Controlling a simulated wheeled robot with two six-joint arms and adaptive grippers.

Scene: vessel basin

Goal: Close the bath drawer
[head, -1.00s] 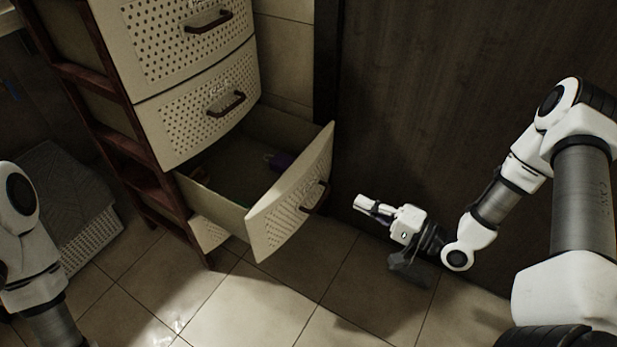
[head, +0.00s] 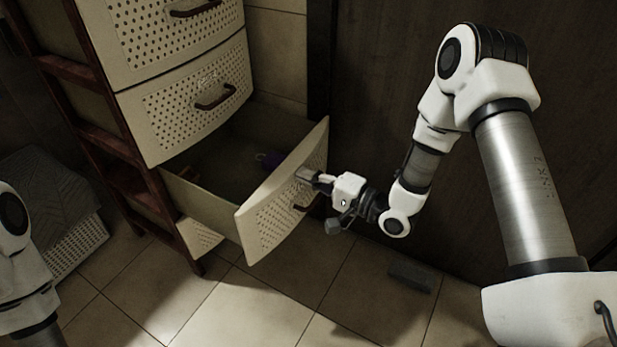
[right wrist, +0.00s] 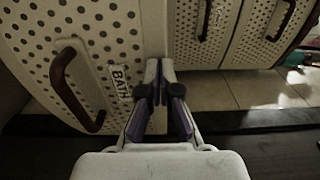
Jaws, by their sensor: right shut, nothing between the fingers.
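The bath drawer (head: 262,222) is the lowest cream drawer of the tall unit and stands pulled out in the head view, its dotted front turned to the right. In the right wrist view its front (right wrist: 125,42) carries a "BATH" label (right wrist: 120,82) and a brown handle (right wrist: 72,92). My right gripper (head: 303,175) is shut and empty, with its tips at the drawer front's upper part, above and beside the handle. In the right wrist view the fingertips (right wrist: 160,68) overlap the front's edge; I cannot tell whether they touch. My left gripper is out of view; only my left arm shows.
Two closed drawers (head: 195,105) sit above the open one. A grey basket (head: 75,245) stands at the left. A dark wall panel (head: 385,90) rises behind my right arm. The tiled floor in front is mostly clear.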

